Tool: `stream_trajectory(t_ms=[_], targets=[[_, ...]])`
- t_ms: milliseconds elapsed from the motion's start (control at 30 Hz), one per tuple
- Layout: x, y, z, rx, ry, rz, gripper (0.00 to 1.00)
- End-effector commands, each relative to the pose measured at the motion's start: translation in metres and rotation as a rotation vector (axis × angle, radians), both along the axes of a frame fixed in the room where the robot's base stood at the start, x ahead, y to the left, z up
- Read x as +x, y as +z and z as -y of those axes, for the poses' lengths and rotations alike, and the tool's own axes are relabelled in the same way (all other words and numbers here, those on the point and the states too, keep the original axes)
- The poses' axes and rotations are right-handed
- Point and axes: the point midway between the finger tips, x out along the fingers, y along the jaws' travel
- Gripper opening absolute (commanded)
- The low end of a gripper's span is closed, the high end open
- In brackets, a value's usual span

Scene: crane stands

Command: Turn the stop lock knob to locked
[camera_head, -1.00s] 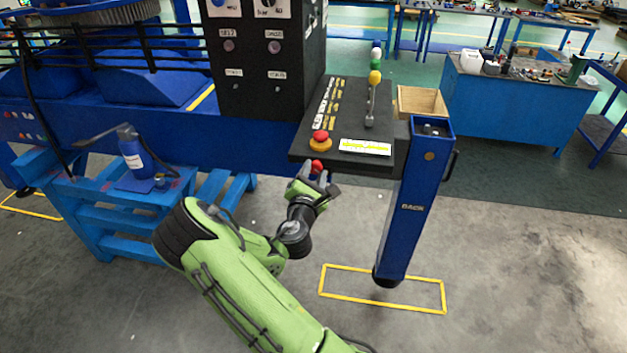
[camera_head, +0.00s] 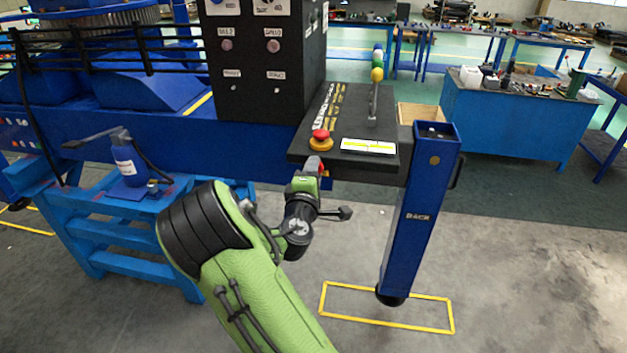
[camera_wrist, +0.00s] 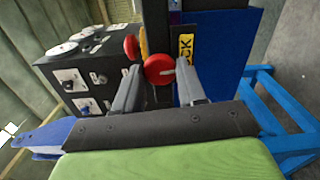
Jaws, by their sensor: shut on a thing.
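The red stop lock knob (camera_wrist: 160,69) shows in the wrist view as a round red face with a small pale mark near its right edge. The fingers of my gripper (camera_wrist: 158,75) lie on either side of it and are shut on it. A yellow label (camera_wrist: 186,47) with partly hidden dark letters is beside the knob. In the head view, my gripper (camera_head: 313,168) is at the front face of the black console (camera_head: 345,165), below the red mushroom button (camera_head: 320,136). There the knob is mostly hidden by the fingers.
A lever with coloured balls (camera_head: 376,75) stands on the console top. A blue outrigger leg (camera_head: 415,220) stands close on the right. The floor in front is open.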

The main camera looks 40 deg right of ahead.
Motion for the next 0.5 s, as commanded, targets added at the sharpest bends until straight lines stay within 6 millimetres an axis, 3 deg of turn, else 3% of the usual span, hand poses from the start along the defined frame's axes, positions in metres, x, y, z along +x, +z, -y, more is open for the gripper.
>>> stream_trajectory(t_ms=[500], targets=[[-0.0004,-0.0017,-0.0002,0.070,-0.001,0.083,0.10]])
